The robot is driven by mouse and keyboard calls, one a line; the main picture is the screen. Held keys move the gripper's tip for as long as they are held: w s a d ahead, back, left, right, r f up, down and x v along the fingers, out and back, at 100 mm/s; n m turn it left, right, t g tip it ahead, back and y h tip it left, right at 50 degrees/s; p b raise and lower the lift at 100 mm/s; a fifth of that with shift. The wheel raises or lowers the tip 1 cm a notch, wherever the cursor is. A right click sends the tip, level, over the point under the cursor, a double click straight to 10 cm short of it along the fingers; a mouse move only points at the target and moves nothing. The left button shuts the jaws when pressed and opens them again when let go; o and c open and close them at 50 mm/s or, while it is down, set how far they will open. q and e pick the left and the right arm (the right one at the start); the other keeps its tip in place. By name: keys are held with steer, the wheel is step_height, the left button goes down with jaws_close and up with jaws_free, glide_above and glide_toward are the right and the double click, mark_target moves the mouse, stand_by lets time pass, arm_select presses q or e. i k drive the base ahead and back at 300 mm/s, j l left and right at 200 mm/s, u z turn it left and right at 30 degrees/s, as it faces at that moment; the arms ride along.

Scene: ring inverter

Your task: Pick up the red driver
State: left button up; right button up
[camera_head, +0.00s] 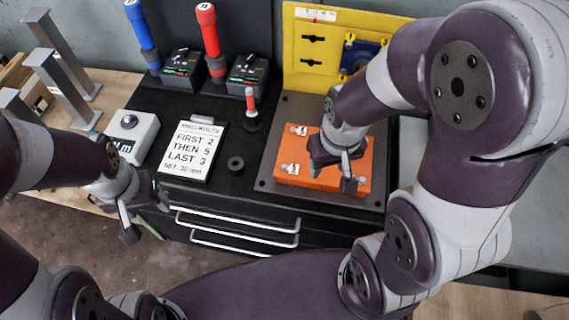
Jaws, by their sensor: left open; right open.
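The red driver (207,28) stands upright at the back of the black bench, its lower end at a dark dock (248,74). A blue driver (141,26) stands to its left beside a similar dock (184,69). My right gripper (334,178) is open above the orange block (298,182), in front and to the right of the red driver; whether it touches the block I cannot tell. My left gripper (146,226) is open in front of the bench's left front edge, well away from the red driver.
A note card (192,150) reads "FIRST 2 THEN 5 LAST 3". A small red-topped tool (250,104) and a black ring (236,164) are on the bench. A white display box (130,134) and grey posts (62,84) stand left. A yellow panel (305,75) stands at the back.

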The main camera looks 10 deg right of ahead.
mark_target(205, 12)
steer(key=i+j+z, duration=0.2)
steer(key=j, duration=0.15)
steer(key=i+j+z, duration=0.1)
steer(key=j+z, duration=0.15)
steer(key=j, duration=0.15)
steer(key=i+j+z, duration=0.2)
steer(key=j, duration=0.2)
steer(key=j+z, duration=0.2)
steer(key=j, duration=0.2)
